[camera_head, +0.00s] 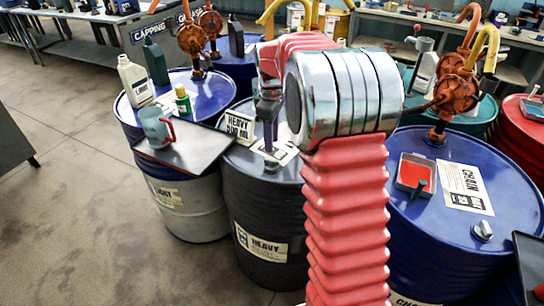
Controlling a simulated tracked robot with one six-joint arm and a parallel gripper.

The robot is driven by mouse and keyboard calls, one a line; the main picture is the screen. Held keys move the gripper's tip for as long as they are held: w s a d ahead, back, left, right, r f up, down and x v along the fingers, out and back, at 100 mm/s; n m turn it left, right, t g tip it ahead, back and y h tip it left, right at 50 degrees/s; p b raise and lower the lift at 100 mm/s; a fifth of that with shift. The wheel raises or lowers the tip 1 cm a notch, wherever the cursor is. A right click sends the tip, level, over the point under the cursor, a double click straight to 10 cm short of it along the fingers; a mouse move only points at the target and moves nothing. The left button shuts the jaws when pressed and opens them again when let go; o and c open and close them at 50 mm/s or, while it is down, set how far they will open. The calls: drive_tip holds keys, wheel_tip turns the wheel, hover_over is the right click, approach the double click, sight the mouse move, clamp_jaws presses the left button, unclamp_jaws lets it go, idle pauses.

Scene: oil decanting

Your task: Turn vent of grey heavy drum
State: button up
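The grey heavy drum (257,215) stands in the middle, dark-bodied with a grey lid and a label (262,244) reading HEAVY. My arm, with red bellows and a chrome joint, crosses in front of it and hides the right part of its lid. My gripper (270,148) points down over the lid, its narrow dark fingers close to the lid surface near a white label. The drum's vent cannot be made out clearly; the gripper covers the spot at its tips. Whether the fingers hold anything cannot be told.
A dark tray (205,158) with a grey-blue jug (157,127) stands left, over the light drum (187,205). The blue chain drum (425,235) stands right, with a red-filled tray (416,174) and a silver cap (483,230). Rusty pumps rise behind. Floor at left is clear.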

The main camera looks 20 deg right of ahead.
sight(271, 159)
wheel_tip(271, 159, down, 8)
drive_tip(key=shift+r, duration=0.2)
drive_tip(key=shift+c, duration=0.3)
clamp_jaws()
